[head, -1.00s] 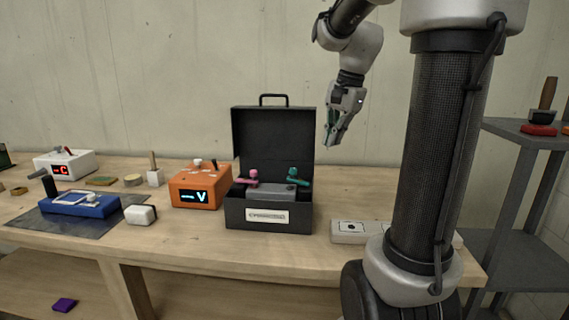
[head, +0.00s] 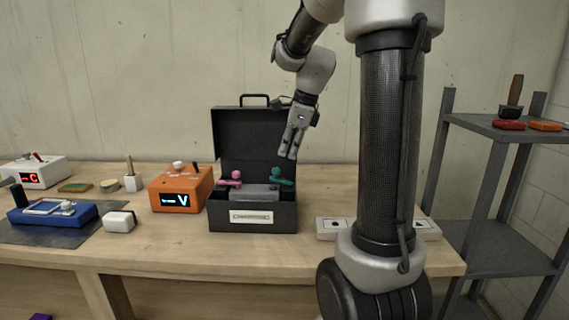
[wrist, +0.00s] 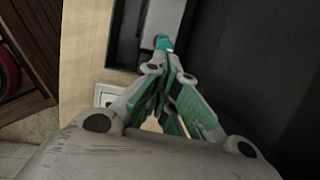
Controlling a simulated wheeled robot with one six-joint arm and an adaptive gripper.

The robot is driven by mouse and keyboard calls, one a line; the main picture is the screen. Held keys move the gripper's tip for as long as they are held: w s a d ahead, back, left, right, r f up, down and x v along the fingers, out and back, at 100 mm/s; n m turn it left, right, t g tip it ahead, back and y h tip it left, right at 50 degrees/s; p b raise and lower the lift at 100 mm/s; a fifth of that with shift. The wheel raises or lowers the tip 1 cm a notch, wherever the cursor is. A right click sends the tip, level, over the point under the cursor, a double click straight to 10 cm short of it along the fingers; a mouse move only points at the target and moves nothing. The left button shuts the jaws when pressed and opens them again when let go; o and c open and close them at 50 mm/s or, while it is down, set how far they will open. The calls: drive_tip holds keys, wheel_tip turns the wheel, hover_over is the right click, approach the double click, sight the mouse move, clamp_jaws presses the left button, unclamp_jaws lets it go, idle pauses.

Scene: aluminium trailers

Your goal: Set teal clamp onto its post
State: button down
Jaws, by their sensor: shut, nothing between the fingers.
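The teal clamp (head: 282,178) sits at the right side of the open black case, by the grey block (head: 262,190) inside it. My gripper (head: 289,156) hangs above the clamp, fingers pointing down, shut and empty. In the wrist view my gripper's fingers (wrist: 172,62) come together, and part of the teal clamp (wrist: 164,42) shows just beyond their tips. Whether they touch cannot be told. I cannot pick out a separate post for the clamp.
The black case (head: 228,211) has its lid raised behind the clamp. A pink clamp (head: 230,180) is at its left. An orange box (head: 180,188) stands to the left. A pale marked panel (head: 327,231) lies to the right. A grey shelf (head: 467,121) stands at far right.

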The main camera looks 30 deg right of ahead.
sight(276, 169)
drive_tip(key=shift+x, duration=2.25)
drive_tip(key=shift+w+a+f, duration=0.2)
drive_tip(key=shift+w+a, duration=0.1)
drive_tip(key=shift+a, duration=0.15)
drive_tip(key=shift+w+a+f, duration=0.2)
drive_tip(key=shift+w+a, duration=0.05)
drive_tip(key=shift+a, duration=0.15)
drive_tip(key=shift+s, duration=0.1)
